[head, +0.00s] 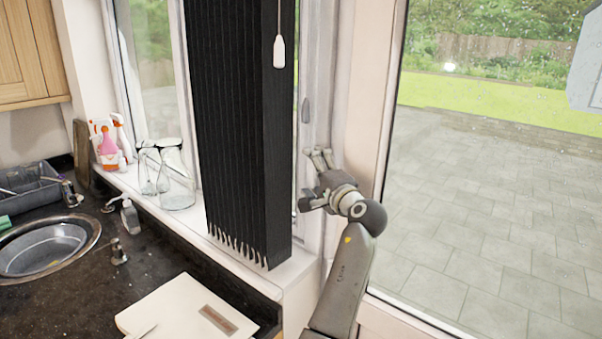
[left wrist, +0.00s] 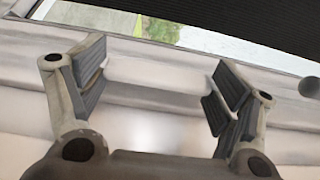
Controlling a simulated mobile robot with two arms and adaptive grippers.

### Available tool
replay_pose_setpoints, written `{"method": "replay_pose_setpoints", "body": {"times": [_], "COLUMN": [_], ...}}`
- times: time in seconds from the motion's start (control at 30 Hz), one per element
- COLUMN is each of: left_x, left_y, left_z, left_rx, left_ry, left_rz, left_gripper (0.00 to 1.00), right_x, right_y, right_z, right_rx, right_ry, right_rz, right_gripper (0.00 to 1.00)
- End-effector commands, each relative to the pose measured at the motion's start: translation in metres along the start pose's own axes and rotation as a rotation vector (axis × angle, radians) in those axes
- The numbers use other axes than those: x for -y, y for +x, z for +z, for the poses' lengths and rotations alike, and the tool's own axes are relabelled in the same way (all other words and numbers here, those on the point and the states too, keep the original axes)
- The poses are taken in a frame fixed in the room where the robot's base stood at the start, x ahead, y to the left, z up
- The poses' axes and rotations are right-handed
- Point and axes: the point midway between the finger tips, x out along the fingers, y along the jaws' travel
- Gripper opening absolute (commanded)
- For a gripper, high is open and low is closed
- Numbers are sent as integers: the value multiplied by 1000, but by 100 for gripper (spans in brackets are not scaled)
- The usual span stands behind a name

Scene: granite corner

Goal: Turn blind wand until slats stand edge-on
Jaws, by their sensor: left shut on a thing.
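The black blind (head: 235,130) hangs in front of the window as tall, narrow slats gathered close together. A white cord with a white pull (head: 279,51) hangs before its right edge; I cannot tell whether this is the wand. My left gripper (head: 319,158) is against the pale window frame, right of the blind and well below the pull. In the left wrist view its fingers stand wide apart, with a pale piece (left wrist: 155,78) between the pads. I cannot tell whether that piece is part of the frame. The blind's dark edge (left wrist: 240,22) crosses the top there.
Two glass jugs (head: 176,178) and spray bottles (head: 107,145) stand on the sill left of the blind. A round sink (head: 45,250) and a pale board (head: 185,312) are on the dark counter (head: 150,262). A large glass pane (head: 480,210) is at right.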

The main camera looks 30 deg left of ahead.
Motion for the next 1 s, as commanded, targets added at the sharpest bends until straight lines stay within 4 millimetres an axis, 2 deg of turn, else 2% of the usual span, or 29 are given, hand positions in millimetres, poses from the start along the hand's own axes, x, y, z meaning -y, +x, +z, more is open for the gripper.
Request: {"method": "replay_pose_setpoints", "body": {"times": [0.3,0.63,0.67,0.77,1.0], "left_x": [1,4,4,4,2], "left_y": [0,0,0,0,0], "left_z": [-2,-2,-2,-2,-2], "left_rx": [96,110,110,109,110], "left_ry": [-1,-2,-2,-3,-1], "left_rz": [-7,-8,-8,-8,-5], "left_gripper": [61,61,86,99,100], "right_x": [1,2,1,1,1], "right_y": [22,22,22,22,22], "right_z": [2,2,2,2,2], "right_rx": [0,0,0,0,0], "right_ry": [3,4,3,3,3], "right_rz": [-1,-1,-1,-1,-1], "right_gripper": [92,92,92,92,92]}}
